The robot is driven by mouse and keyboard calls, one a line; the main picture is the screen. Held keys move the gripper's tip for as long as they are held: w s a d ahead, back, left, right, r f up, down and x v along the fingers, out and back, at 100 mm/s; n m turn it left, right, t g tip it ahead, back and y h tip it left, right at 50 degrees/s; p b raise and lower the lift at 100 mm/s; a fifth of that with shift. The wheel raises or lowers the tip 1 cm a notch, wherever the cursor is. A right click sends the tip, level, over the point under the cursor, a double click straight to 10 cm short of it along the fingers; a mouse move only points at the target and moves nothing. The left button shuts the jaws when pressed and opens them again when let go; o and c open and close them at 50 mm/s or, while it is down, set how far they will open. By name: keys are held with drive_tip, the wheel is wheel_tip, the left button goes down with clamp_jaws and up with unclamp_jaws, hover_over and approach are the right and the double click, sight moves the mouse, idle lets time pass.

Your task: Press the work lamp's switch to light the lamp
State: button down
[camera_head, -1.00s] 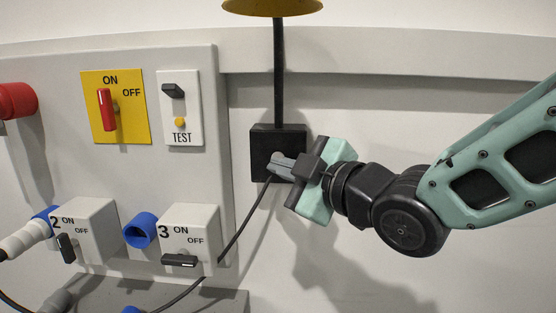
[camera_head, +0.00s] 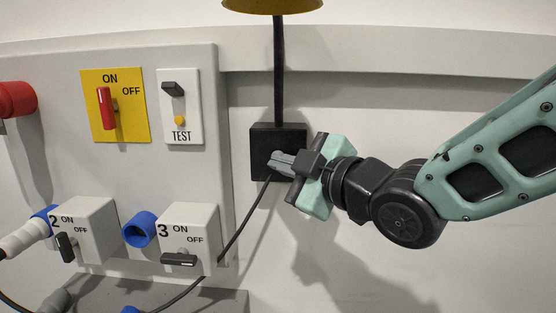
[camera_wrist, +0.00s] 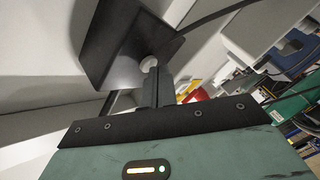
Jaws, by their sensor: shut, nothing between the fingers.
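The work lamp's black base box (camera_head: 262,138) is on the wall right of the panel, with a dark post (camera_head: 278,75) rising to the yellow shade (camera_head: 272,6). The underside of the shade is out of view, and I see no clear glow. My gripper (camera_head: 274,161) is shut and empty, its fingertips at the front of the box. In the wrist view the box (camera_wrist: 105,45) carries a pale round switch knob (camera_wrist: 148,64), right at my fingertips (camera_wrist: 150,75). I cannot tell whether they touch or press it. In the head view my fingers mostly hide the knob.
Left is a grey panel with a red-handled ON/OFF switch (camera_head: 106,108) on yellow, a TEST switch plate (camera_head: 181,105), and socket boxes 2 (camera_head: 92,225) and 3 (camera_head: 200,225). A black cable (camera_head: 245,222) runs down from the lamp box.

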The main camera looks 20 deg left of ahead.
drive_tip(key=shift+s+b, duration=0.1)
drive_tip(key=shift+b, duration=0.2)
drive_tip(key=shift+s+d, duration=0.1)
drive_tip(key=shift+s, duration=0.25)
drive_tip(key=shift+s+b, duration=0.1)
drive_tip(key=shift+b, duration=0.3)
drive_tip(key=shift+s+d+b, duration=0.25)
drive_tip(key=shift+s+b, duration=0.25)
drive_tip(key=shift+s, duration=0.45)
drive_tip(key=shift+s+d+b, duration=0.2)
drive_tip(key=shift+s+b, duration=0.3)
drive_tip(key=shift+s, duration=0.4)
drive_tip(key=shift+s+d+b, duration=0.25)
drive_tip(key=shift+s+b, duration=0.25)
drive_tip(key=shift+s, duration=0.45)
